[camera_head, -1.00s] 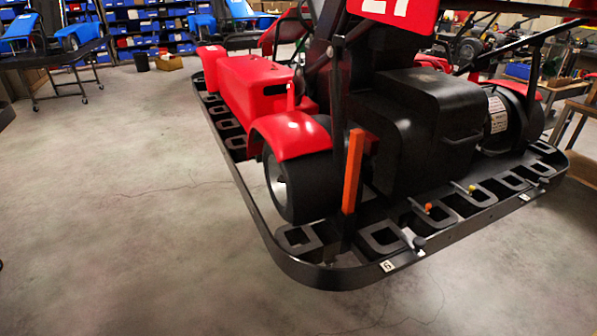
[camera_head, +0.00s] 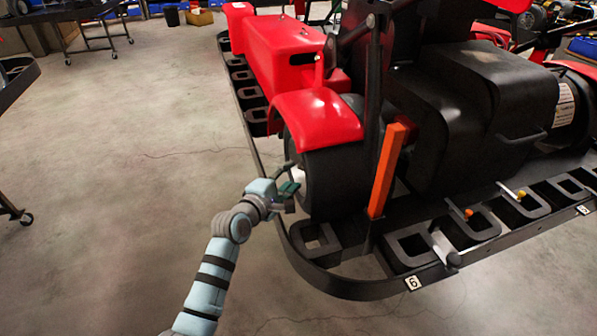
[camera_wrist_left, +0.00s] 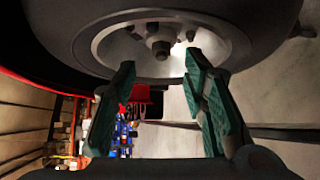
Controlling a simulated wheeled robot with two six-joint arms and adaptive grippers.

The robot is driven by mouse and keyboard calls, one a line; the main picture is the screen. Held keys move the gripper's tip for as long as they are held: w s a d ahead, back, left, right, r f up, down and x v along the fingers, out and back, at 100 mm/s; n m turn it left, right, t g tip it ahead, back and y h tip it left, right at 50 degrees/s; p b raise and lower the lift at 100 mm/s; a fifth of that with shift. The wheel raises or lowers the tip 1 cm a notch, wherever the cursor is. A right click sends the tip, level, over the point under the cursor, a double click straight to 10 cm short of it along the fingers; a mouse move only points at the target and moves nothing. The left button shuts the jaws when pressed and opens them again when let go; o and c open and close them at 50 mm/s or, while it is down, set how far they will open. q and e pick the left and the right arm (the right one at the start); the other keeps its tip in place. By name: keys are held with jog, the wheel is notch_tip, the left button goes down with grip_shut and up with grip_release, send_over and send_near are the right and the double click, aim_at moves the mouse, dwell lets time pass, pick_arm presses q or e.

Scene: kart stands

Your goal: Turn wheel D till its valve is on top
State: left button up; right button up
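A black-tyred wheel (camera_head: 335,185) sits under the red fender at the kart's near left corner; I see no letter on it, so I cannot confirm it is wheel D. My left gripper (camera_head: 290,178) is at the outer face of this wheel. In the left wrist view the silver rim (camera_wrist_left: 110,42) fills the top, with a hub nut (camera_wrist_left: 160,47) and small studs near its centre. The green fingers are apart, with nothing between them, their tips just below the hub. I cannot make out the valve for certain. My right gripper is out of view.
A black bumper frame (camera_head: 345,287) with square openings runs around the kart close to the gripper. An orange post (camera_head: 386,172) stands beside the wheel. The red fender (camera_head: 316,118) covers the wheel's top. The floor at left is open.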

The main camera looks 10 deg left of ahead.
pick_arm(q)
jog(key=b+x, duration=0.1)
jog(key=x, duration=0.2)
jog(key=b+x, duration=0.1)
jog(key=x, duration=0.3)
jog(key=shift+s+f, duration=0.15)
jog(key=shift+f, duration=0.05)
jog(key=shift+r, duration=0.1)
grip_shut()
